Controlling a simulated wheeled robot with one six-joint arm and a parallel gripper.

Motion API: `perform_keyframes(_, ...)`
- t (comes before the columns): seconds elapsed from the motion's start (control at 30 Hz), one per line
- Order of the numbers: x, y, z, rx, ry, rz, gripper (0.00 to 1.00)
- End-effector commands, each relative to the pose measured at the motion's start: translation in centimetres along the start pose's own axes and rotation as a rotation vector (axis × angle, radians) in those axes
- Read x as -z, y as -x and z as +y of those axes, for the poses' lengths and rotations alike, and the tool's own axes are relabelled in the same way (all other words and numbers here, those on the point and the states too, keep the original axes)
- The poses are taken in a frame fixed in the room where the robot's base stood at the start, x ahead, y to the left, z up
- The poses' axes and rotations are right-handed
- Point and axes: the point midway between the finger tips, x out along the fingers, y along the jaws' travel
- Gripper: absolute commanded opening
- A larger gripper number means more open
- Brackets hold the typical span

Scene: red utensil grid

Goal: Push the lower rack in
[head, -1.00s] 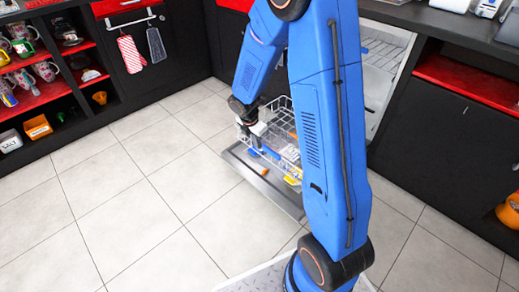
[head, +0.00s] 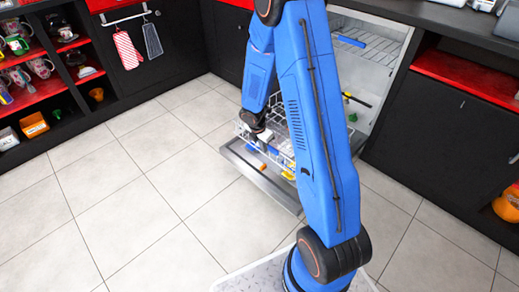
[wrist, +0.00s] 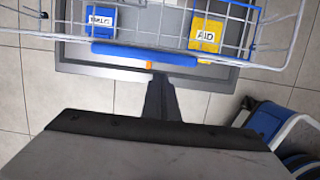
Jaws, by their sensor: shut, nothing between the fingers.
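The lower rack (head: 243,131) is a white wire basket, pulled out over the open dishwasher door (head: 250,172). In the wrist view, the rack's blue front bar (wrist: 140,53) runs across the upper part. A blue box (wrist: 101,20) and a yellow box (wrist: 205,36) show among the rack's wires. My gripper (head: 262,136) is at the front of the rack. In the wrist view, my gripper (wrist: 158,82) is shut and empty, with its tips close to the blue bar. I cannot tell whether they touch it. My arm hides part of the rack.
The dishwasher's upper rack (head: 370,48) is inside the machine. Dark cabinets (head: 455,130) stand to the right, and open shelves with mugs (head: 45,72) to the left. The tiled floor (head: 120,190) in front is clear.

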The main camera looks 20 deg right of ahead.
Motion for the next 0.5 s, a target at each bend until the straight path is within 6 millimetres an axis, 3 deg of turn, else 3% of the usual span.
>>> perform_keyframes(0.17,-0.97,-0.24,-0.06,0.001,0.0,0.0,0.0)
perform_keyframes(0.5,-1.07,-0.25,-0.05,0.001,0.001,0.0,0.0)
